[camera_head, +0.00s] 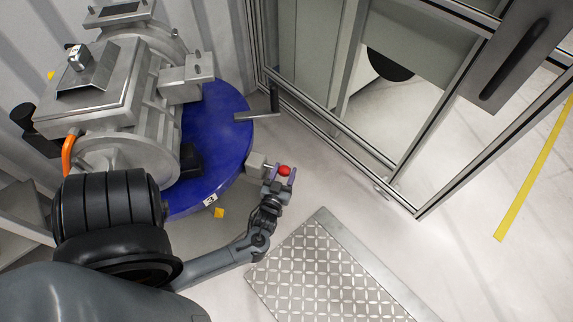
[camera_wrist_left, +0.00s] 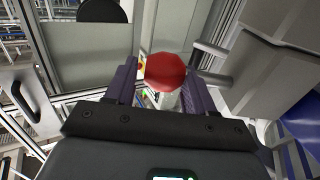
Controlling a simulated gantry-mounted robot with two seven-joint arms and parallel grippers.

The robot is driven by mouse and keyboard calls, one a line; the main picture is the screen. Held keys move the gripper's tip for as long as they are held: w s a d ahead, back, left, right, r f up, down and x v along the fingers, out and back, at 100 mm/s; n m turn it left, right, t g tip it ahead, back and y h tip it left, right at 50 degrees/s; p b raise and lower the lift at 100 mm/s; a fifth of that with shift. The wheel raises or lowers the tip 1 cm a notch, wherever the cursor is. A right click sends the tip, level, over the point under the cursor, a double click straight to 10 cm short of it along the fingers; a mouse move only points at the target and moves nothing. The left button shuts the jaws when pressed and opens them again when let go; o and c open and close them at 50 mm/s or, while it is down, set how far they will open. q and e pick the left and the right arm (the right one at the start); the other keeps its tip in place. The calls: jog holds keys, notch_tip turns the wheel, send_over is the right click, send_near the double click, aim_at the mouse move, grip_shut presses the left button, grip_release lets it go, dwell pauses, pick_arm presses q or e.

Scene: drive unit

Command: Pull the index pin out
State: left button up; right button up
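The index pin's red knob (camera_head: 285,171) sits at the end of a short rod from a grey block (camera_head: 256,163) at the edge of the blue round table. My left gripper (camera_head: 281,177) has its purple fingers on either side of the knob. In the left wrist view the knob (camera_wrist_left: 165,72) is between the fingertips, nearer the right finger, with a gap on the left. The fingers look open there. The block (camera_wrist_left: 270,75) is at right in that view. My right gripper is not in view.
The blue round table (camera_head: 222,120) carries a large grey metal drive unit (camera_head: 125,105). A grey bar (camera_head: 257,115) sticks out over its edge. A framed glass enclosure (camera_head: 345,135) stands behind. A checkered metal plate (camera_head: 325,270) lies on the floor in front.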

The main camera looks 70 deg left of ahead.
pick_arm(q)
jog(key=p+v, duration=0.2)
jog(key=v, duration=0.6)
